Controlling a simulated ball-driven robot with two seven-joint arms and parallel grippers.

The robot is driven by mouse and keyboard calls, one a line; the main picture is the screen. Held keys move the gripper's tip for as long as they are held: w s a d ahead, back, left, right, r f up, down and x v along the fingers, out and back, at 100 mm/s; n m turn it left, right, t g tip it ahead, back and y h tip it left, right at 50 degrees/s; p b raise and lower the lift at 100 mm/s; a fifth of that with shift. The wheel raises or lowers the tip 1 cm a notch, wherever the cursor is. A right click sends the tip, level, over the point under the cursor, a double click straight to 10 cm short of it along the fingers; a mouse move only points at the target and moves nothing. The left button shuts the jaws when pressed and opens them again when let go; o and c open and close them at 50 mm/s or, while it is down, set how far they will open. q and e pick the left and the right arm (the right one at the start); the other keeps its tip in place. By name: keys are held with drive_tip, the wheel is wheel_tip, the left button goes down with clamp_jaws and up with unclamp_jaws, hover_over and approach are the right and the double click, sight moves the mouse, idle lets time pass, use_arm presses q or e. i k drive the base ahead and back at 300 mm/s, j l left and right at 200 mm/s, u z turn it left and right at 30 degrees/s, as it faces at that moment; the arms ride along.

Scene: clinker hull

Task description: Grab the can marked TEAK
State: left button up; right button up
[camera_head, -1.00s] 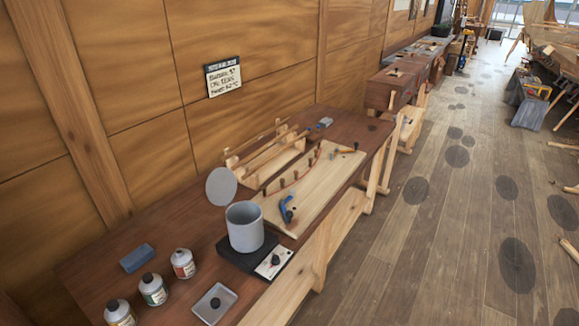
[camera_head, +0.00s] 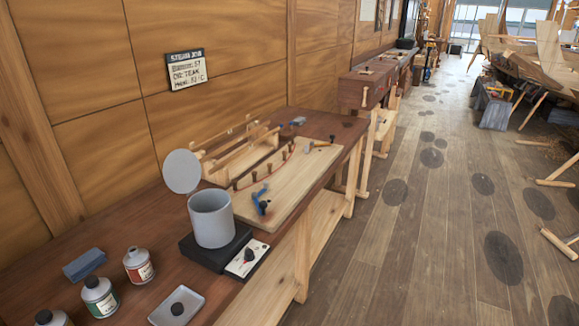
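Three small cans with grey tops stand on the near left of the brown workbench (camera_head: 45,245). One can has a red label (camera_head: 139,266). The can with a green label (camera_head: 100,298) stands nearer and to its left. A third can (camera_head: 53,318) is at the bottom edge, mostly cut off. The lettering on all three labels is too small to read, so I cannot tell which is marked TEAK. Neither of my grippers is in view.
A grey pot (camera_head: 212,219) stands on a black hotplate (camera_head: 200,254), with a round grey disc (camera_head: 182,171) behind it. A blue block (camera_head: 84,265) and small grey tray (camera_head: 177,307) lie near the cans.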

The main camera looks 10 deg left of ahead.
sight(139, 263)
drive_tip(key=k+u, duration=0.1)
drive_tip(key=u, duration=1.15)
drive_tip(key=i+l+u, duration=0.1)
drive_tip(key=l, duration=0.25)
drive_tip(key=i+l+u, duration=0.1)
drive_tip(key=l, duration=0.25)
drive_tip(key=i, duration=0.1)
